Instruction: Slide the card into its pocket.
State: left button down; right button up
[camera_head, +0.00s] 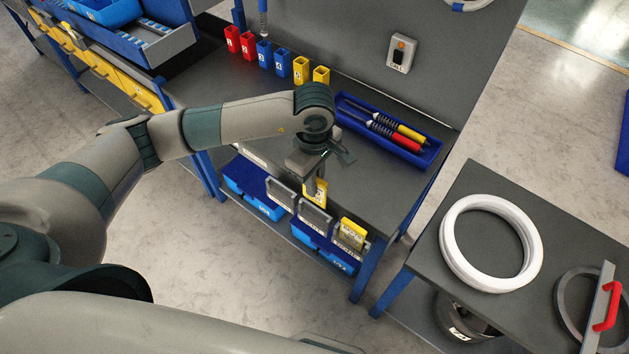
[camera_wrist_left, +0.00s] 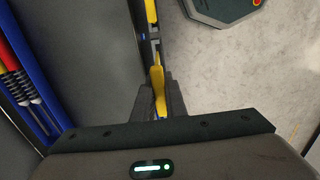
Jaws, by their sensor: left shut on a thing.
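My left gripper (camera_head: 314,184) is shut on a yellow card (camera_head: 320,195) at the front edge of the workbench. In the left wrist view the card (camera_wrist_left: 157,82) stands edge-on between the two dark fingers of the gripper (camera_wrist_left: 160,100). A row of grey pockets runs along the bench's front edge. The card is just above the middle pocket (camera_head: 314,218); I cannot tell whether its lower edge is inside. The left pocket (camera_head: 282,194) shows no card. Another yellow card (camera_head: 353,232) sits in the right pocket (camera_head: 349,243). My right gripper is out of view.
A blue tray (camera_head: 432,155) with red and yellow screwdriver-like tools lies on the bench. Several small red, blue and yellow bins (camera_head: 282,63) line its back. A side table (camera_head: 470,186) with a white ring (camera_head: 453,245) stands at right.

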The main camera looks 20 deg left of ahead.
aim_at(314, 200)
pick_arm(q)
jog(key=shift+f, duration=0.85)
jog(key=shift+f+b, duration=0.5)
jog(key=shift+f, duration=0.55)
jog(key=shift+f+b, duration=1.5)
jog(key=shift+f, duration=0.25)
jog(key=shift+f+b, duration=0.4)
jog(key=shift+b, duration=0.3)
jog(key=shift+f+b, duration=0.6)
jog(key=shift+f, duration=0.05)
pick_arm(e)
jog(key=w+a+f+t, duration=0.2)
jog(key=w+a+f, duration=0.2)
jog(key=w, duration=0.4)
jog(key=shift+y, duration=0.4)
